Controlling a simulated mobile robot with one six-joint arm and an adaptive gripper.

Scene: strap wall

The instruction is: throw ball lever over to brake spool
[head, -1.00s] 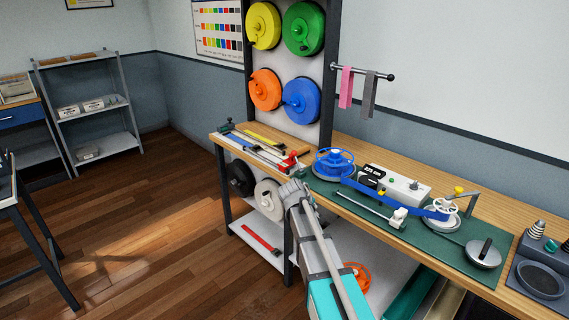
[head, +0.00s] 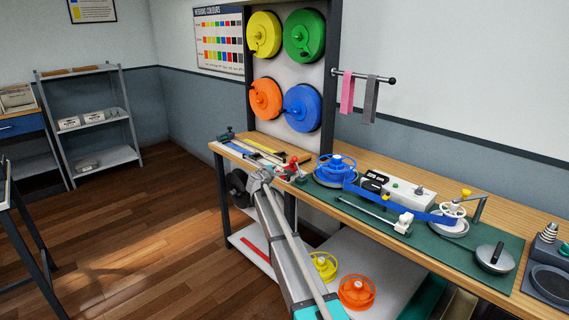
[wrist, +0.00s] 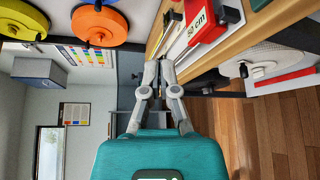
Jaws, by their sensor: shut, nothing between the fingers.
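A bent grey arm with a yellow ball (head: 466,193) stands beside a white spool (head: 452,212) at the right of the green mat in the head view; it looks like the ball lever. A blue spool (head: 335,167) sits at the mat's left end, and a blue strap (head: 395,203) runs between the two spools. I cannot tell which spool is the brake spool. My gripper (head: 261,176) is by the bench's front edge, left of the mat and well away from the yellow ball. It is shut and empty, and its fingertips (wrist: 160,72) meet in the wrist view.
A red block marked 50 cm (wrist: 208,20) lies close to my fingers in the wrist view. A small grey weight (head: 495,258) stands on the mat's right part. Yellow (head: 323,266) and orange (head: 356,291) spools lie on the lower shelf.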

